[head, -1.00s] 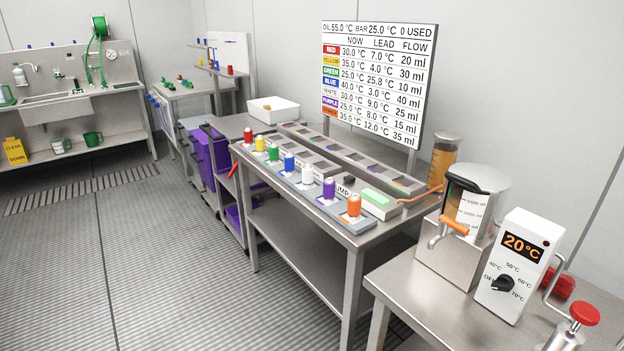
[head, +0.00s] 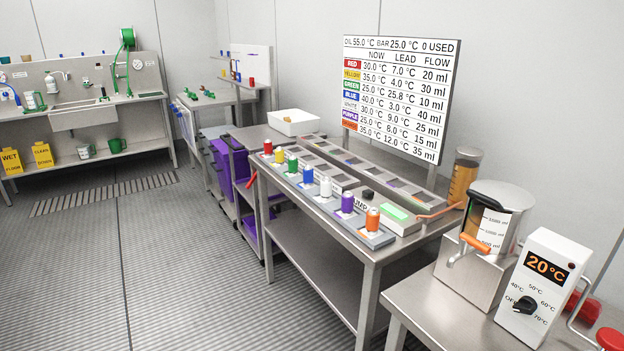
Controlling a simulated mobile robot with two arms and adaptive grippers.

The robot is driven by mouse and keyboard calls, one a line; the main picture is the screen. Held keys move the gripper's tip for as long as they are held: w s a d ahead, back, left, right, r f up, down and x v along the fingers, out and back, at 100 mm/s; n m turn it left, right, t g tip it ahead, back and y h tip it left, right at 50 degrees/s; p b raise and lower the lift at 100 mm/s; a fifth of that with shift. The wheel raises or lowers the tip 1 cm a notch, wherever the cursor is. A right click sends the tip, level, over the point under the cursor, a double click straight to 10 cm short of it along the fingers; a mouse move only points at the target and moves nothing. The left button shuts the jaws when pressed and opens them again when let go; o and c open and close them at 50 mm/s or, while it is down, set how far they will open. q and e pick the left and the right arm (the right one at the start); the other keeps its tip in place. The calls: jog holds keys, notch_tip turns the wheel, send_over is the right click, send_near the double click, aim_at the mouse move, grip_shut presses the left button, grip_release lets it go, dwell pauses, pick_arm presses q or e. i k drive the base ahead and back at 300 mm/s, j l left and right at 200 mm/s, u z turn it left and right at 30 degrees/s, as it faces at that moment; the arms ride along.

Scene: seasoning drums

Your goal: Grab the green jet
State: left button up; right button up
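A row of small coloured jets stands on a grey strip along the front of the middle table. The green jet (head: 292,163) stands upright between the yellow jet (head: 279,155) and the blue jet (head: 308,174). The red jet (head: 268,146) is at the far end, and the white jet (head: 326,186), purple jet (head: 347,203) and orange jet (head: 372,218) are nearer. Neither of my grippers is in view.
A board of readings (head: 403,98) stands behind the table. A side table (head: 420,300) at right carries a steel dispenser (head: 470,265) and a dial box (head: 539,285). A green hose reel (head: 127,38) is above the sink. The floor (head: 180,260) at left is clear.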

aim_at(292, 161)
jog(key=i+z, duration=0.2)
jog(key=z, duration=0.25)
jog(key=i+j+z, duration=0.15)
jog(key=z, duration=0.25)
